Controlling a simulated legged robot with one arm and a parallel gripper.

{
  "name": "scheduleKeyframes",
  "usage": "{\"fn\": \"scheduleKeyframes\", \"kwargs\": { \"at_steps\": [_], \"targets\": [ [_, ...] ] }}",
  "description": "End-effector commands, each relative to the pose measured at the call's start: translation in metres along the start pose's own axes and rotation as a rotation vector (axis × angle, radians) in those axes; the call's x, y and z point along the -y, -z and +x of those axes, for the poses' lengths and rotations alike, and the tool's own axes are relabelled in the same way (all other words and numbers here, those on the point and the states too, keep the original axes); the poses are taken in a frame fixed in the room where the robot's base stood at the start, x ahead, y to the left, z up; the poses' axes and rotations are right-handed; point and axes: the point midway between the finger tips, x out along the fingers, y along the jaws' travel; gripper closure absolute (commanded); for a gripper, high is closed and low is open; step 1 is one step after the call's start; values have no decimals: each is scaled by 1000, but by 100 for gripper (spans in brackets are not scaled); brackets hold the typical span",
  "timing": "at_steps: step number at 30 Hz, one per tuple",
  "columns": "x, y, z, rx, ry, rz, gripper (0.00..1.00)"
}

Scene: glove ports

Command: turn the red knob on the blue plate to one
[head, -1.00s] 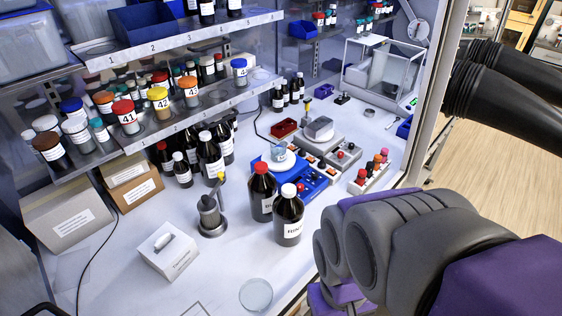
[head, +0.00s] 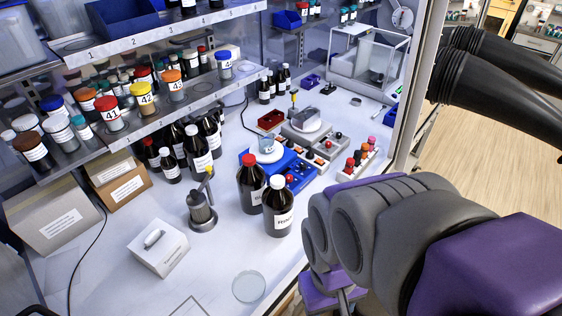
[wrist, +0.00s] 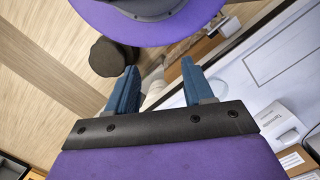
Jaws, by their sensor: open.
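The blue plate (head: 306,174) is a blue hotplate with a round white top, standing on the bench behind two dark bottles. A glass beaker (head: 267,141) sits on its top. A small red knob (head: 290,179) shows on its front, just right of the red-capped bottle; its setting is too small to read. My gripper is open and empty in the wrist view (wrist: 157,82), with two blue fingers apart above the floor and bench edge. In the head view my arm is at lower right, nearer than the plate and well apart from it; the fingertips are not clear there.
A red-capped bottle (head: 251,184) and a white-capped bottle (head: 278,207) stand close in front of the plate. A grey hotplate (head: 330,145) and a rack of coloured-capped vials (head: 357,160) are beside it. Shelves overhang the left; black gloves (head: 500,75) jut in at right.

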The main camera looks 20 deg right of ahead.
Motion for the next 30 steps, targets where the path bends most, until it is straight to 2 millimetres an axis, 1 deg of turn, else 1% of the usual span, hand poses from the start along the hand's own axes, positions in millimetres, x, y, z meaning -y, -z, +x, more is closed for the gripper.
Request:
{"fn": "scheduleKeyframes", "kwargs": {
  "at_steps": [2,5,8,11,12,14,15,19,24,30],
  "targets": [
    [0,1,-1,0,0,-1,48],
    [-1,9,-6,-1,0,-11,48],
    [-4,27,-18,-11,0,-34,48],
    [-9,52,-33,-16,-3,-69,48],
    [-11,63,-40,-22,-5,-86,48],
    [-14,78,-48,-25,-8,-113,48],
    [-17,90,-54,-32,-10,-130,48],
    [-24,124,-70,-45,-17,-192,48],
    [-34,168,-88,-54,-31,-281,48],
    [-45,223,-104,-70,-48,-395,48]
  ]
}}
